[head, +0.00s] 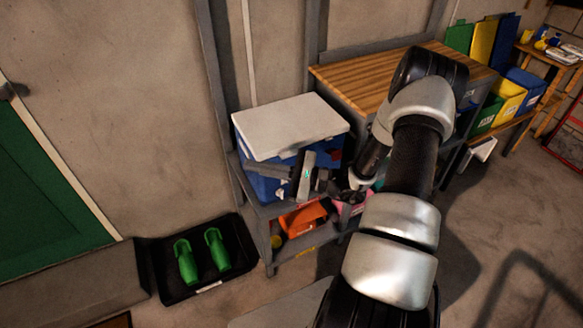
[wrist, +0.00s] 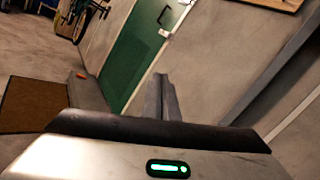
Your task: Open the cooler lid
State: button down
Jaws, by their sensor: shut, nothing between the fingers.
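The cooler has a white lid (head: 290,127) and a blue body (head: 264,187), and stands on a grey metal shelf. The lid lies flat over the top and looks closed. My gripper (head: 249,171) is in front of the cooler, just below the lid's front edge, with its fingers pointing left. The fingers are shut and empty. I cannot tell whether they touch the cooler. My arm and gripper hide part of the cooler's front. In the wrist view the fingers (wrist: 165,97) show close together, and the cooler is not in that view.
The shelf (head: 283,210) holds an orange item (head: 303,219) lower down. A wood-topped cabinet (head: 365,80) stands right of the cooler. Green shoes (head: 201,257) lie on a black tray (head: 166,290) on the floor. A green door (wrist: 135,52) is at left. Floor at right is mostly open.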

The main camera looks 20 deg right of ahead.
jog(key=s+d+f+m+t+h+b, duration=0.1)
jog(key=d+f+m+t+h, duration=0.4)
jog(key=d+f+m+h, duration=0.4)
jog(key=d+f+m+t+h+b, duration=0.2)
jog(key=d+f+m+t+h, duration=0.4)
jog(key=f, duration=0.5)
jog(key=w+r+g, duration=0.1)
jog(key=w+r, duration=0.5)
jog(key=w, duration=0.3)
jog(key=shift+w+m, duration=0.2)
jog(key=shift+m, duration=0.1)
jog(key=shift+r, duration=0.1)
